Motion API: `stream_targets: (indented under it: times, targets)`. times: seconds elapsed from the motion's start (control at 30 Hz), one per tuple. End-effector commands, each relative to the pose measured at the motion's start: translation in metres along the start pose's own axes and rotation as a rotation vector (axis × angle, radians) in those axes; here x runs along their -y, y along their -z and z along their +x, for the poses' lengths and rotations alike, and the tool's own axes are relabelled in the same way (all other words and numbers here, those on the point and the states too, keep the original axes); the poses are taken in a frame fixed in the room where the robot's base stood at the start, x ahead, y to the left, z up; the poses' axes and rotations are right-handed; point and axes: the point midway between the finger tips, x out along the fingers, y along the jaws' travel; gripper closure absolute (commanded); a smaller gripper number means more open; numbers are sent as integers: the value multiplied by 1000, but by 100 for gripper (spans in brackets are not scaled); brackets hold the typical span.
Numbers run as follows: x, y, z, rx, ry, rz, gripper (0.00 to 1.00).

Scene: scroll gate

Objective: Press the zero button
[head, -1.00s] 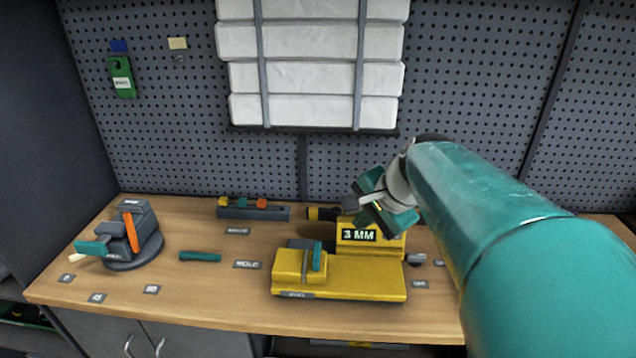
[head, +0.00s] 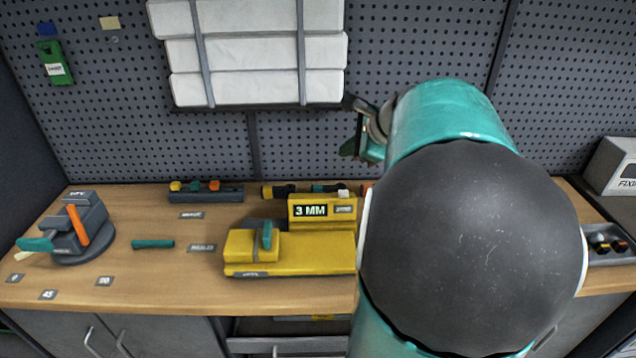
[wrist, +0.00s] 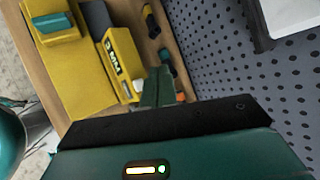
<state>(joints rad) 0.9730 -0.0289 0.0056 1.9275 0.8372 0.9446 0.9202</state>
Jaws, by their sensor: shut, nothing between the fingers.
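The yellow device (head: 290,262) stands on the bench with a dark display (head: 311,210) reading "3 MM". A small pale button (head: 343,194) sits on top of its upright block, right of the display. A small label below it is too small to read. In the wrist view the display (wrist: 112,60) and the pale button (wrist: 137,86) show beside my fingers. My gripper (head: 352,150) is shut and empty, above and a little right of the button and apart from it. Its fingers (wrist: 158,88) show in the wrist view. My arm hides the right of the device.
A grey swivel vise (head: 80,232) stands at the left, with a teal bar (head: 153,244) beside it. A tray with coloured pieces (head: 206,191) lies behind. A pegboard with a rack of white packs (head: 255,55) rises at the back. A parts tray (head: 608,245) is at the right.

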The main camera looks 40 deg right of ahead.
Motion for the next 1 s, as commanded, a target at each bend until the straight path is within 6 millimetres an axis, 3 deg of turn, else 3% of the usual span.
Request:
stream_targets:
  times: [0.53,1.0]
  targets:
    - [2,11,-1,-3,14,35,100]
    - [-26,38,39,-1,10,35,100]
